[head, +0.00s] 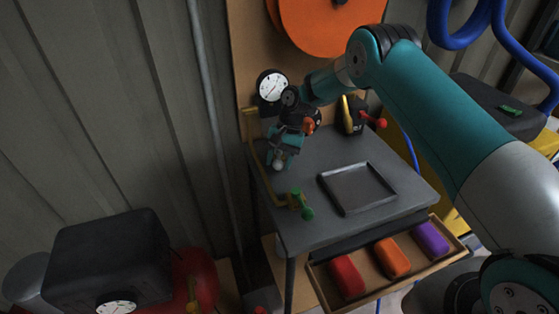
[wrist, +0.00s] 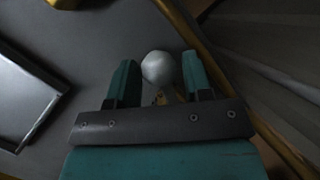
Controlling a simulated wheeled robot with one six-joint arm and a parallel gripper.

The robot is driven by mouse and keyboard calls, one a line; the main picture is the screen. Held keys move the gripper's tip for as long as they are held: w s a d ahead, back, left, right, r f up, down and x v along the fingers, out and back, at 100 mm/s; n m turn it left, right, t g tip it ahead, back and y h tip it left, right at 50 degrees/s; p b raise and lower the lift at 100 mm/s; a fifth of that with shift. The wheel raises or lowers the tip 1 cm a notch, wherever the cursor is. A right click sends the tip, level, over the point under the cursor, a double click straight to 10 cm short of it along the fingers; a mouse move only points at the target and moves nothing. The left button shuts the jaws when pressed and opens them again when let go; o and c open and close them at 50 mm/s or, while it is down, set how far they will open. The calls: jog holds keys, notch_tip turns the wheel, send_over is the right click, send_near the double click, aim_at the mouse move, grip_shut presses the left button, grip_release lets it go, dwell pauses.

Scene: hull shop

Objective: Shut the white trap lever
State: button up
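The white ball knob of the trap lever (wrist: 158,67) shows in the wrist view between my two fingers. It lies close to the left finger, with a small gap to the right finger. My gripper (wrist: 160,58) is open around or just short of it; I cannot tell the depth. The lever's stem is mostly hidden behind my gripper's body. In the head view my gripper (head: 281,156) points down at the left back of the grey bench, and the white knob (head: 278,166) shows at its tip.
A yellow pipe with a green-handled valve (head: 306,212) runs along the bench's left edge. A shallow dark tray (head: 344,206) lies on the bench (head: 310,234). A gauge (head: 271,86) and a red-handled fitting (head: 375,121) stand behind. Red, orange and purple blocks lie in a tray below the front.

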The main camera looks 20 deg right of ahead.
jog(key=shift+o, duration=0.8)
